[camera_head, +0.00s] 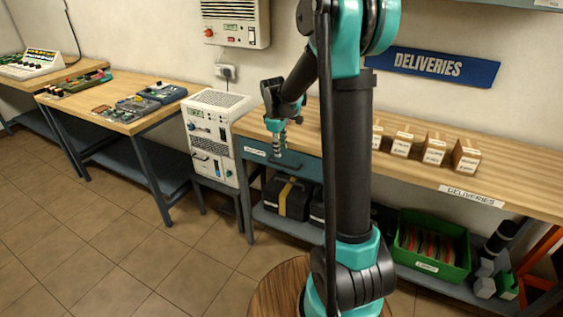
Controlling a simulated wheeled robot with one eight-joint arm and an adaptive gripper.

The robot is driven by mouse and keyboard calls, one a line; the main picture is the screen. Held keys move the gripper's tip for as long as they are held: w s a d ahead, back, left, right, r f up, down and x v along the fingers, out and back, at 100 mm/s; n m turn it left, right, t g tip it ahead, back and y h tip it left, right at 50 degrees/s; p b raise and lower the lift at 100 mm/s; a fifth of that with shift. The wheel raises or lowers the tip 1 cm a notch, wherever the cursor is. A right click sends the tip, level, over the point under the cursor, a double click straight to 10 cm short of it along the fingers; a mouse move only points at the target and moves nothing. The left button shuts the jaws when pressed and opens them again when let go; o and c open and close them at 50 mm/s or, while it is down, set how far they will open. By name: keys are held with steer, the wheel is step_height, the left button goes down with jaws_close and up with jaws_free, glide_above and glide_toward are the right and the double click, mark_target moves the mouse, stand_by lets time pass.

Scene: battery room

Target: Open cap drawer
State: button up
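The drawer (313,171) has a blue-grey front and sits under the left end of the wooden deliveries bench. A small white label is on its front at the left; I cannot read it for certain. A dark handle shows on the front near my gripper. My gripper (278,149) points down in front of the drawer, close to the handle. Whether it touches the handle, and whether its fingers are open or shut, is too small to tell. The drawer appears shut or nearly so. My arm hides part of the bench and the drawer's right side.
The deliveries bench (400,177) bears several small boxes (402,145). Below are a black case with a yellow strap (285,198) and a green crate (450,268). A white cabinet (212,135) stands just left of the drawer. The tiled floor at left is clear.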

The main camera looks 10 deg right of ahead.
mark_target(282, 165)
steer(key=f, duration=0.5)
steer(key=w+d+f, duration=0.1)
steer(key=f, duration=0.1)
steer(key=shift+w+f, duration=0.1)
steer(key=shift+f, duration=0.25)
jaws_close()
